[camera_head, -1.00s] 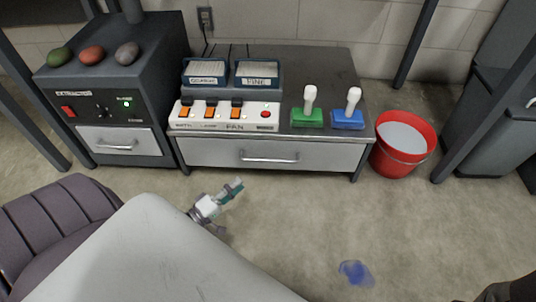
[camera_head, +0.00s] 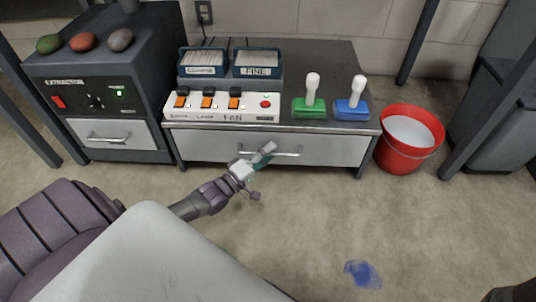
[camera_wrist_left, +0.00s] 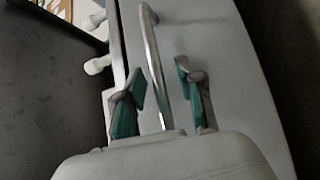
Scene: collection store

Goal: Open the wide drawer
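The wide drawer (camera_head: 330,150) is the pale front under the dark bench top, and it looks closed. Its metal bar handle (camera_head: 287,154) runs across the middle of the front. In the left wrist view the drawer front (camera_wrist_left: 215,50) fills the middle, and the handle (camera_wrist_left: 152,60) passes between the two green-padded fingers (camera_wrist_left: 160,95). The fingers are apart, with a gap on the right side of the bar. My right gripper is not seen.
The bench top (camera_head: 330,70) bears a switch panel (camera_head: 222,108), card trays, and a green (camera_head: 309,108) and a blue (camera_head: 352,110) stamp-like block. The extractor (camera_head: 100,100) stands left, a red bucket (camera_head: 408,138) right. A blue patch (camera_head: 363,273) lies on open floor.

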